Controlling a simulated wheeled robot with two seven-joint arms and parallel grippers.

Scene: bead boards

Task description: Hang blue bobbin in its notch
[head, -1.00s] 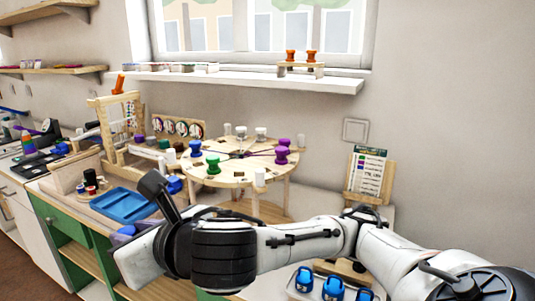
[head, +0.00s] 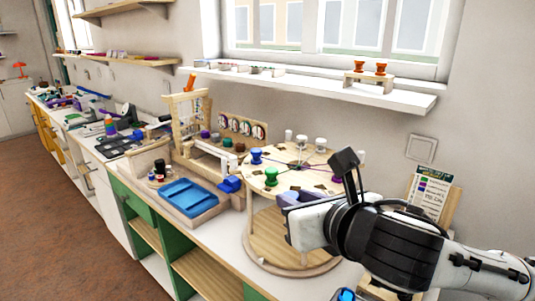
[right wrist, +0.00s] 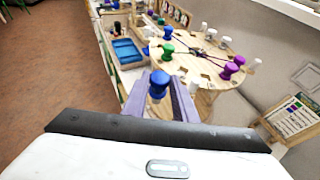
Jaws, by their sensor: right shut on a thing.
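A blue bobbin (right wrist: 158,84) is held between the two fingers of my right gripper (right wrist: 160,100) in the right wrist view. In the head view my right gripper (head: 290,205) is at the near right rim of the round wooden board (head: 292,176), and the held bobbin is hidden. The board stands on posts and has notches around its rim. Another blue bobbin (head: 256,156) and a green bobbin (head: 271,177) are on its left side. Purple bobbins (right wrist: 233,68) and white ones (right wrist: 225,41) show farther round. My left gripper is out of view.
A blue tray (head: 188,197) and a small blue object (head: 230,184) are left of the board. A card on a stand (head: 432,193) is at the right. A window shelf (head: 300,83) with orange bobbins (head: 370,68) is behind. Open floor lies left.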

